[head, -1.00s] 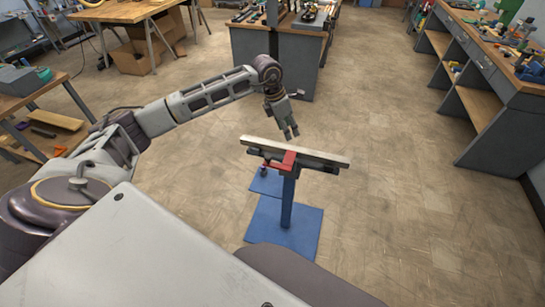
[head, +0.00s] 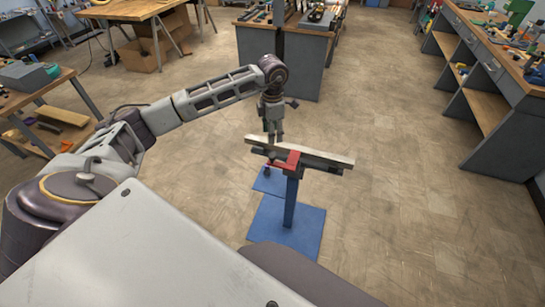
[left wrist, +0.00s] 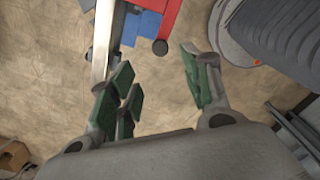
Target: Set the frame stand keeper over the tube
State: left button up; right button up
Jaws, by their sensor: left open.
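The pale grey tube (head: 320,158) lies level across the top of the blue frame stand (head: 289,203). A red part (head: 291,159), which looks like the keeper, is at the stand head beside the tube; whether any of it crosses over the tube is unclear. A dark round knob shows by its left end. My left gripper (head: 273,138) points down just behind the tube's left part. In the left wrist view its green-padded fingers (left wrist: 160,86) are apart and empty, with the tube (left wrist: 103,40), red part (left wrist: 185,14) and dark knob (left wrist: 160,47) beyond the fingertips.
The stand's blue base plates (head: 286,226) rest on the floor. A grey workbench (head: 278,62) stands behind, another bench (head: 490,75) at the right, and wooden tables at the left. The floor right of the stand is clear.

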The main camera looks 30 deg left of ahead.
aim_at(272, 155)
pick_arm(q)
notch_tip(272, 155, down, 14)
jog(key=shift+r+p, duration=0.25)
jog(key=shift+p, duration=0.7)
grip_shut()
